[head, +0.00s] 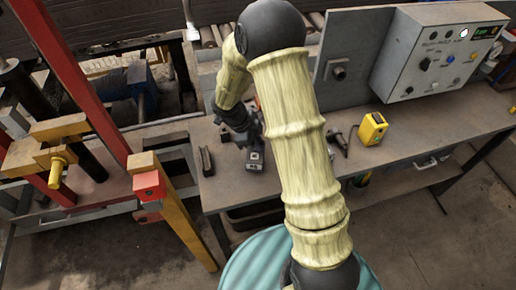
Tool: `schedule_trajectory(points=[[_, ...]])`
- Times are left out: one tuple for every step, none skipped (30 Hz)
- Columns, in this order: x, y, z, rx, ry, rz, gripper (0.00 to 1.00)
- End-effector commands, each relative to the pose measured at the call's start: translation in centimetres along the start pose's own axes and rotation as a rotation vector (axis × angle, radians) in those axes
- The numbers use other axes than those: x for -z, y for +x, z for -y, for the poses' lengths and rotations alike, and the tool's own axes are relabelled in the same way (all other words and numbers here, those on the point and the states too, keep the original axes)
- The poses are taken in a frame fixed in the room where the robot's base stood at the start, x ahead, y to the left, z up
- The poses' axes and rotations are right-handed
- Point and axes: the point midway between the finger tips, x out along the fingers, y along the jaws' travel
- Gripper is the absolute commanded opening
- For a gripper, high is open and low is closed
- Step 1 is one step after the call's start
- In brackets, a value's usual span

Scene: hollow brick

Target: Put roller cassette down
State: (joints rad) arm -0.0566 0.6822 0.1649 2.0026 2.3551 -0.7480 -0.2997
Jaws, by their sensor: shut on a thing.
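My gripper (250,143) is over the left part of the workbench (295,180), pointing down. It is shut on a small grey and dark block, which I take to be the roller cassette (256,165). The cassette is at or just above the bench top; I cannot tell whether it touches. My wrist and fingers hide its upper part, and the fingertips are small and dark in this view.
A dark channel-shaped piece (206,161) lies left of the cassette. A dark tool (339,141) and a yellow device (372,128) are to the right. A grey control box (432,55) stands behind. The front middle bench is clear. Red and yellow frame posts (148,186) stand left.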

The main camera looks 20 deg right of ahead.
Motion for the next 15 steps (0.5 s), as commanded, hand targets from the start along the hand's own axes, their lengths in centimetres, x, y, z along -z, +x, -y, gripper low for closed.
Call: schedule_trajectory(points=[[0.0,-0.1,0.0,0.001,0.000,0.000,0.00],[0.0,-0.1,0.1,0.001,0.001,0.000,0.00],[0.0,-0.1,0.1,0.001,0.001,0.000,0.00],[0.0,-0.1,0.1,0.001,0.001,0.000,0.00],[0.0,-0.1,0.1,0.001,0.001,0.000,0.00],[0.0,-0.1,0.0,0.001,0.000,0.000,0.00],[0.0,0.0,0.0,0.001,0.000,0.000,0.00],[-0.1,0.1,0.0,0.001,0.000,0.000,0.00],[-0.2,0.5,-0.1,0.000,-0.002,-0.001,0.00],[-0.4,0.8,-0.2,-0.001,-0.003,-0.001,0.00],[-0.5,1.1,-0.2,-0.001,-0.003,-0.002,0.00],[-0.7,1.7,-0.3,-0.001,-0.002,-0.002,0.00],[-0.9,2.1,-0.4,-0.002,-0.002,-0.002,0.00],[-1.1,2.5,-0.5,-0.002,-0.002,-0.002,0.00],[-1.2,2.9,-0.5,0.000,-0.002,-0.001,0.00]])
